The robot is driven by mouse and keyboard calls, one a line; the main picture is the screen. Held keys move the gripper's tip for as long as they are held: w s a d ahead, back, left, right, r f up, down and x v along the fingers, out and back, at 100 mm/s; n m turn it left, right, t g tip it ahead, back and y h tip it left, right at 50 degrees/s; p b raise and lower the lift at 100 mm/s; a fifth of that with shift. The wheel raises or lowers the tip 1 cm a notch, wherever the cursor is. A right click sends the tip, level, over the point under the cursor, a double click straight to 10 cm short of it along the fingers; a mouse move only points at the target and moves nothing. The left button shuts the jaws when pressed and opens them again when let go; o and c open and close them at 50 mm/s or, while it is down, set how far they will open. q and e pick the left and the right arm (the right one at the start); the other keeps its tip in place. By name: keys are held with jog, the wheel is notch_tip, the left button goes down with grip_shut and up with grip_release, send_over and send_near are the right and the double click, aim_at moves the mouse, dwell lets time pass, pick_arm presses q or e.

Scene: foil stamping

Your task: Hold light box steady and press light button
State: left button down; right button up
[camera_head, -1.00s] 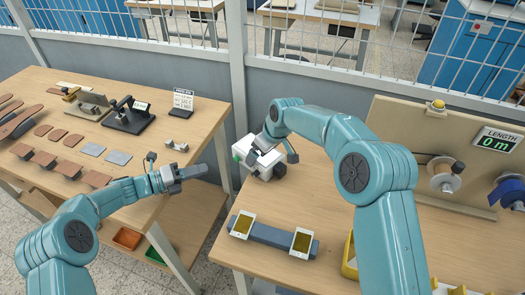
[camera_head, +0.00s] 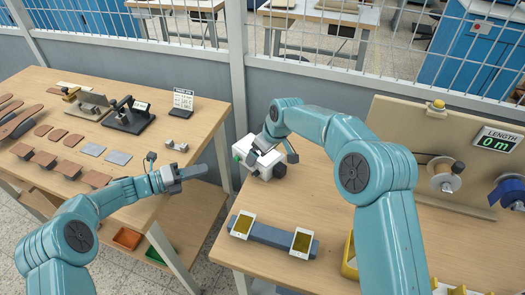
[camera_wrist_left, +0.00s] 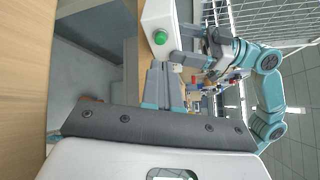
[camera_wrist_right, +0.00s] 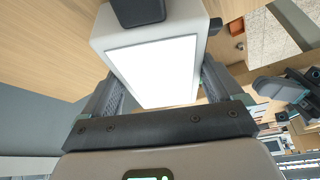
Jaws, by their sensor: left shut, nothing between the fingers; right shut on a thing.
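The light box (camera_head: 244,147) is a white box at the back left corner of the right table. Its lit white panel (camera_wrist_right: 155,68) shows in the right wrist view. My right gripper (camera_head: 262,150) is shut on the light box, with a finger along each side of it. The round green light button (camera_wrist_left: 160,37) is on the box's side in the left wrist view. My left gripper (camera_head: 205,170) is shut and empty, left of the box and apart from it in the head view. It points toward the box across the gap between the tables.
A grey-blue bar (camera_head: 270,234) with two gold-screened cards lies on the right table. A length display (camera_head: 497,141) and tape reels stand at the right. The left table (camera_head: 75,82) holds leather pieces and a stamping tool (camera_head: 128,115). A gap separates the tables.

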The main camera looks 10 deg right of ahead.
jog(key=shift+s+f, duration=0.15)
jog(key=shift+f, duration=0.15)
